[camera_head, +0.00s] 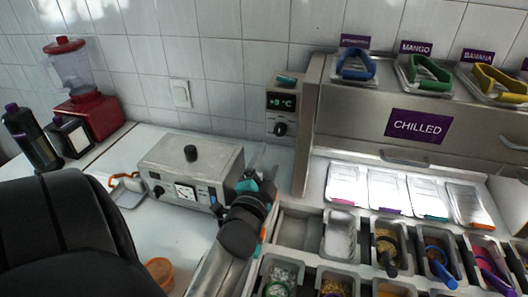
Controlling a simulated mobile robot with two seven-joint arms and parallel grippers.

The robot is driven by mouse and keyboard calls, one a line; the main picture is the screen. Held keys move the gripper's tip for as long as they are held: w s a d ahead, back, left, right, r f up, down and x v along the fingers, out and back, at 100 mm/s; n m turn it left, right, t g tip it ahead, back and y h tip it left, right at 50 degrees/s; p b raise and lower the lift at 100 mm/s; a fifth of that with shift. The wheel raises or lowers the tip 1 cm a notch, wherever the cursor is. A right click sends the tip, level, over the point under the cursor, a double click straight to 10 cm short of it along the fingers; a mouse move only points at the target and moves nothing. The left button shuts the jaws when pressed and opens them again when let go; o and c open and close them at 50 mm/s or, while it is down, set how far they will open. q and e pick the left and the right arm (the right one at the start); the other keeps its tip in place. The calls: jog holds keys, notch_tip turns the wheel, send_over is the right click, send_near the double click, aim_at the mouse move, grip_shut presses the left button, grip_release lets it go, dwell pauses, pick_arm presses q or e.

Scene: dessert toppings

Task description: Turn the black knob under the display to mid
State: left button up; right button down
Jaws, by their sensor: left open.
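The display (280,102) is a small lit panel reading about +9 °C, on a grey box fixed to the tiled wall left of the chilled unit. The black knob (280,129) sits just under it; its exact pointer angle is too small to read. My left gripper (262,160) is below and a little left of the knob, pointing up toward the wall, beside the metal box on the counter. Its fingers are open and appear empty, apart from the knob. My right gripper is not in view.
The chilled unit (345,122) rises to the right. Topping containers (340,235) fill the lower right. A red blender (88,115) stands far left.

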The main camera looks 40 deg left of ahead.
pick_arm(q)
jog(key=shift+v, duration=1.7)
